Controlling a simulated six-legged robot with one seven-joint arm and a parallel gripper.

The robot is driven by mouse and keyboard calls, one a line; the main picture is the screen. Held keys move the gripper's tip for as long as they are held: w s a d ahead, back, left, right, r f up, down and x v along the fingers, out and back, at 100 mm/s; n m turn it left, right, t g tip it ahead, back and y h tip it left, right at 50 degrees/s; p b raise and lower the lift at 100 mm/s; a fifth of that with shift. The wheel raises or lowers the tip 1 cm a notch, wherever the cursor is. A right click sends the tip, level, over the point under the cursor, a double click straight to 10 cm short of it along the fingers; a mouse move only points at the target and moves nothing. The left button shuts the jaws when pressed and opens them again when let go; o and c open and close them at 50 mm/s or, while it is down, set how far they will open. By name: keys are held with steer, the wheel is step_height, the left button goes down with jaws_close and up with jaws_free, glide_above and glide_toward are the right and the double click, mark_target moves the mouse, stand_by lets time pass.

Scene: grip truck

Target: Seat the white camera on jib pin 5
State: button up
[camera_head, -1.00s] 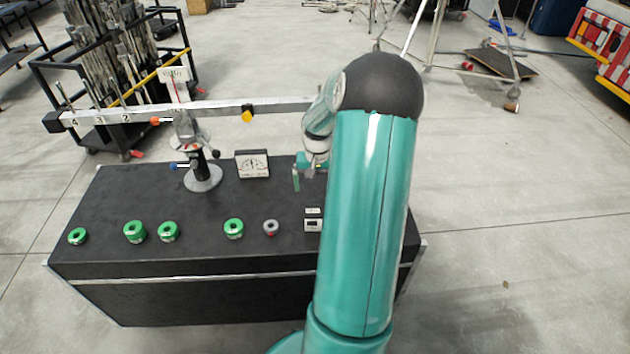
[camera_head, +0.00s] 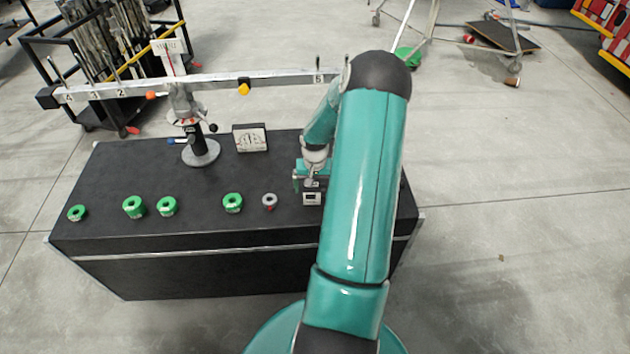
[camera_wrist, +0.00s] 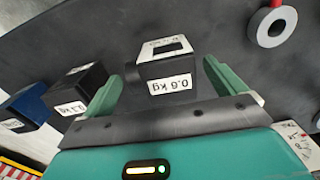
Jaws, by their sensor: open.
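The camera (camera_wrist: 165,70) is a small block with a white top and a label reading 0.6 kg. In the wrist view it sits between the fingers of my open gripper (camera_wrist: 163,78), with a gap at the right finger; contact at the left is unclear. In the head view the camera (camera_head: 312,196) stands at the right front of the black case, with my gripper (camera_head: 311,178) just behind and above it. The jib beam (camera_head: 210,84) is mounted on a post; its label 5 (camera_head: 319,78) is at the right end, partly near my arm.
A black case (camera_head: 110,200) carries several green discs (camera_head: 232,203), a grey ring (camera_head: 269,201) and a white dial (camera_head: 250,138). In the wrist view a dark box (camera_wrist: 84,88) and a blue box (camera_wrist: 27,108) stand left of the camera.

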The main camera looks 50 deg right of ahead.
mark_target(315, 184)
steer(key=c, duration=1.4)
steer(key=o, duration=0.6)
steer(key=shift+c, duration=1.3)
steer(key=shift+r, duration=1.25)
steer(key=shift+r, duration=2.6)
step_height(315, 184, up, 8)
steer(key=shift+f, duration=0.25)
